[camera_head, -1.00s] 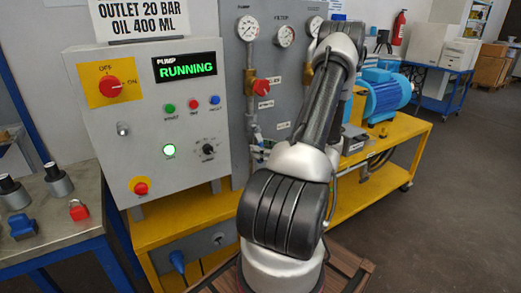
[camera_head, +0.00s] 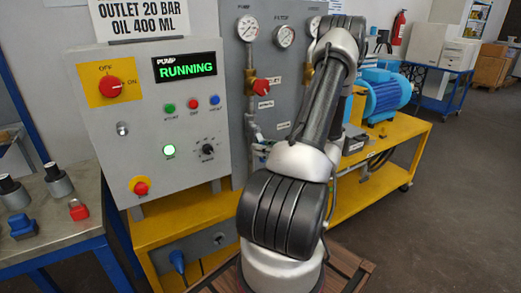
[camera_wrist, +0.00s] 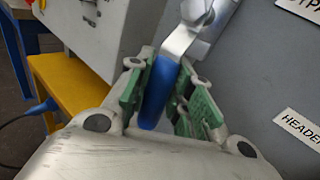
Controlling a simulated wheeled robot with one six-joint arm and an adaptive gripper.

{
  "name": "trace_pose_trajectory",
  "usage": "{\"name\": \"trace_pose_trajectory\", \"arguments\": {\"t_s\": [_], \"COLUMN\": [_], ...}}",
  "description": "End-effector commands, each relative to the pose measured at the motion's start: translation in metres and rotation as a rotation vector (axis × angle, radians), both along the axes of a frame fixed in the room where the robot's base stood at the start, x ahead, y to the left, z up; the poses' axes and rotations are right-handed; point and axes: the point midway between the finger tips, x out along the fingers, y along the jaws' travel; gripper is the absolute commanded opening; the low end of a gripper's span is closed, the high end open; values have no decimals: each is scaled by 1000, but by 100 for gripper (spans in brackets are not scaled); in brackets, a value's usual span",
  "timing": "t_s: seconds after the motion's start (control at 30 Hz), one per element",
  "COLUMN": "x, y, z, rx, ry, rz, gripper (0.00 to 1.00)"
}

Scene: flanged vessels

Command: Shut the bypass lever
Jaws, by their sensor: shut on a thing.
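In the wrist view, a lever with a blue grip (camera_wrist: 158,92) and a flat metal shank (camera_wrist: 184,42) runs up to a metal fitting at the top, in front of a grey panel. My gripper (camera_wrist: 165,97) has its green-padded fingers on both sides of the blue grip and is shut on it. The lower end of the grip lies between the fingers, close to the palm. In the head view my own arm covers much of the panel's pipework, and I cannot make out the gripper or the lever clearly there.
A control box (camera_head: 153,130) reads RUNNING. A red-handled valve (camera_head: 261,86) and gauges (camera_head: 284,36) sit on the grey panel (camera_head: 275,105). A yellow bench (camera_head: 375,175) carries a blue motor (camera_head: 385,95). A side table (camera_head: 60,240) holds a red padlock (camera_head: 78,210).

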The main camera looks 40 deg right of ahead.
Motion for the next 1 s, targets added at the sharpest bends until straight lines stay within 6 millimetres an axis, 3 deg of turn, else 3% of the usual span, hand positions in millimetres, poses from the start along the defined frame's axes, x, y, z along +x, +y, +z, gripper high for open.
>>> {"name": "trace_pose_trajectory", "arguments": {"t_s": [1.0], "x": [-12], "y": [-50], "z": [34], "rx": [-900], "ry": [217], "rz": [0], "gripper": [0]}}
